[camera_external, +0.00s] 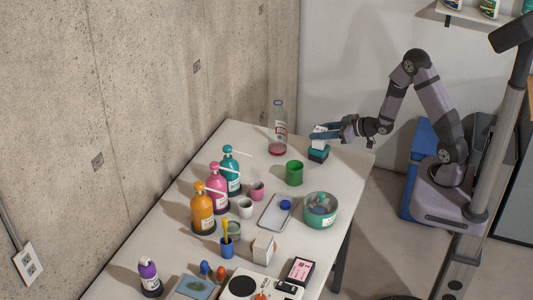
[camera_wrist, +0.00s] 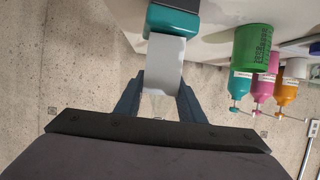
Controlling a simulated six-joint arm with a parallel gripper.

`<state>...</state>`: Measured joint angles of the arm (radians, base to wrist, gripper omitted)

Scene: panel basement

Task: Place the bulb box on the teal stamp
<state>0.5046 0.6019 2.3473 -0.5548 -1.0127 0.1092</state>
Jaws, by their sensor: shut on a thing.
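The bulb box (camera_external: 319,129), small and white, is between the fingers of my gripper (camera_external: 325,135) near the far end of the table. In the wrist view my gripper (camera_wrist: 160,88) is shut on the box (camera_wrist: 166,60), whose pale side shows beyond the fingers. The teal stamp (camera_external: 318,153), a teal block with a dark part, stands directly below the box. In the wrist view the stamp (camera_wrist: 172,22) is right at the box's far end. The two look touching or nearly so; I cannot tell whether there is a small gap.
A clear bottle with red liquid (camera_external: 278,130) stands left of the gripper, and a green cup (camera_external: 294,173) stands nearer. Several pump bottles (camera_external: 216,190) line the wall side. A teal bowl (camera_external: 320,210) and a tray (camera_external: 268,221) lie nearer. The table's right edge is close to the stamp.

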